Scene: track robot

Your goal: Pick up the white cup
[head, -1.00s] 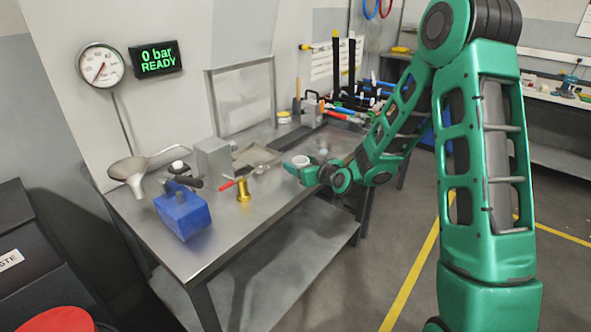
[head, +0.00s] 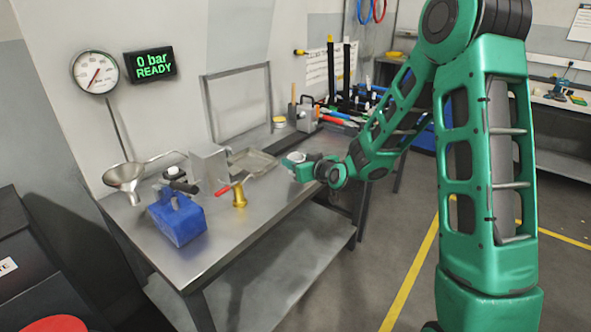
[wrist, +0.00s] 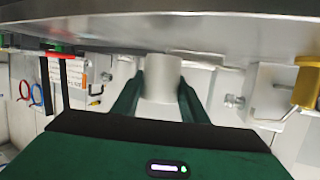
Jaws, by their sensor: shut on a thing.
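The white cup (wrist: 160,78) is between the two green fingers of my gripper (wrist: 158,100) in the wrist view. The fingers are shut on its sides. In the head view the cup (head: 296,157) is a small pale round shape at the tip of my gripper (head: 292,163), near the front edge of the steel workbench (head: 215,235). The head view does not show clearly whether the cup's base touches the bench.
A brass piece (head: 239,196) and a blue block (head: 178,220) stand on the bench left of my gripper. A metal funnel (head: 124,175) is at the far left. Tools crowd the bench's back right end.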

